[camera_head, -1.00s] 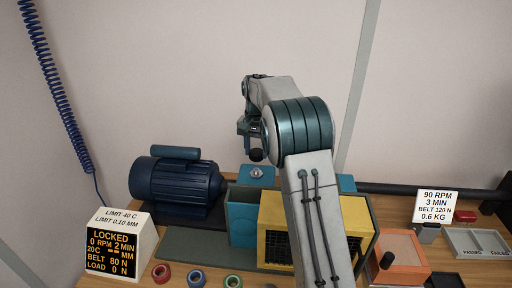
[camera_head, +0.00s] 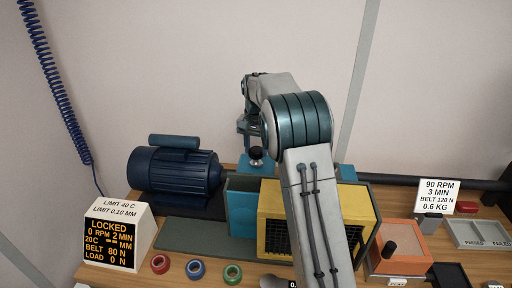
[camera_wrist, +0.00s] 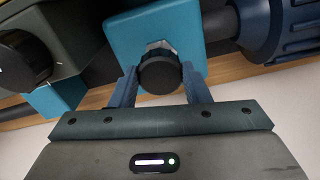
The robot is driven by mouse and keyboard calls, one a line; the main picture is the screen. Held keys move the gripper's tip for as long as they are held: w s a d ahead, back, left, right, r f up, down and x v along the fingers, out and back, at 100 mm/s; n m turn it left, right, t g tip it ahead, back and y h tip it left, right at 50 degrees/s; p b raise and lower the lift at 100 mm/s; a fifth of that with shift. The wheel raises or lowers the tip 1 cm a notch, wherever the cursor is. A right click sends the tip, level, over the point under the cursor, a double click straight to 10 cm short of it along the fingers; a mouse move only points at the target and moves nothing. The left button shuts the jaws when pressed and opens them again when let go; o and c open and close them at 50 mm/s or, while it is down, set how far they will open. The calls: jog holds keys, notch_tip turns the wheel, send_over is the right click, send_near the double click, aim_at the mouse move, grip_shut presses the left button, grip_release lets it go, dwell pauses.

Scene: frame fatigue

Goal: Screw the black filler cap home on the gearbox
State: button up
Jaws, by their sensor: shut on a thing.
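The black filler cap (camera_head: 256,153) is between the fingers of my gripper (camera_head: 250,140), directly over the teal gearbox (camera_head: 262,170). In the wrist view my gripper (camera_wrist: 160,85) is shut on the cap (camera_wrist: 160,74), with one blue finger on each side. A silver hex filler neck (camera_wrist: 158,47) shows just behind the cap on the teal gearbox face (camera_wrist: 120,35). The cap is at or very close to the neck. Whether its threads are engaged cannot be seen.
A blue motor (camera_head: 175,170) stands left of the gearbox. A yellow guard (camera_head: 275,222) stands in front, partly hidden by my arm. A display box (camera_head: 118,235) reads LOCKED. Red, blue and green rings lie at the front. An orange box (camera_head: 395,260) and tray (camera_head: 480,235) stand right.

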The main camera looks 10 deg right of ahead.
jog(key=shift+f+b, duration=0.65)
jog(key=shift+f, duration=0.45)
dwell(0.3)
